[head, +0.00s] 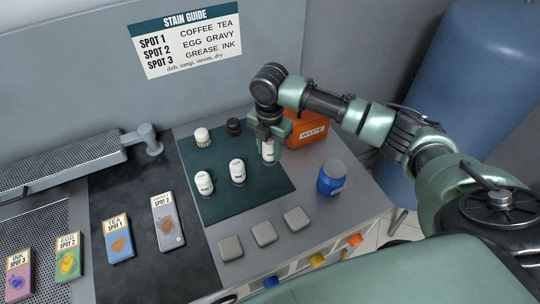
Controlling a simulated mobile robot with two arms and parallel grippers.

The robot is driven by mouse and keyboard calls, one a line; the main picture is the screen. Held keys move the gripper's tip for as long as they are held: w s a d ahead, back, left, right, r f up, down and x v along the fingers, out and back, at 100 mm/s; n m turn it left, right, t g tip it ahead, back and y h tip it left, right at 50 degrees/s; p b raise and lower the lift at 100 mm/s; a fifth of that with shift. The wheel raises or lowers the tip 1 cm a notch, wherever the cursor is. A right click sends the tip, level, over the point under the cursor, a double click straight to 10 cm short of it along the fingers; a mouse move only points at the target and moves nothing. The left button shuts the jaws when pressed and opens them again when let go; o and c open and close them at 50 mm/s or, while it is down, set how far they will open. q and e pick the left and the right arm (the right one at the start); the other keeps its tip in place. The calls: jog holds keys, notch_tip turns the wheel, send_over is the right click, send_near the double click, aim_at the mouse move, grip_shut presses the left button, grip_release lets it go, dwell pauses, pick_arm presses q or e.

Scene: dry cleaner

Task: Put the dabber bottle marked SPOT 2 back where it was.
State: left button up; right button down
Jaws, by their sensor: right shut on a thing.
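My right gripper (269,138) reaches down over the back right part of a dark green mat (222,208). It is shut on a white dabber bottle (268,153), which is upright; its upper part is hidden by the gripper. I cannot tell if its base touches the mat. Two similar white bottles stand upright on the mat: one in the middle (237,173) and one at the left (204,184). The small print on all three is too small to read for certain. My left gripper is not in view.
An orange WASTE bin (308,131) is close behind the gripper. A blue jar (331,178) stands right of the mat. Grey pads (264,233) lie in front; stain cards (117,238) lie left.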

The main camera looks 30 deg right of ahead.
aim_at(270, 159)
notch_tip(270, 159, down, 4)
jog(key=shift+r+p, duration=0.2)
jog(key=shift+p, duration=0.25)
jog(key=shift+f, duration=0.35)
jog(key=shift+f, duration=0.1)
jog(key=c, duration=0.9)
grip_release()
notch_tip(270, 159, up, 12)
jog(key=b, duration=0.2)
jog(key=shift+b, duration=0.3)
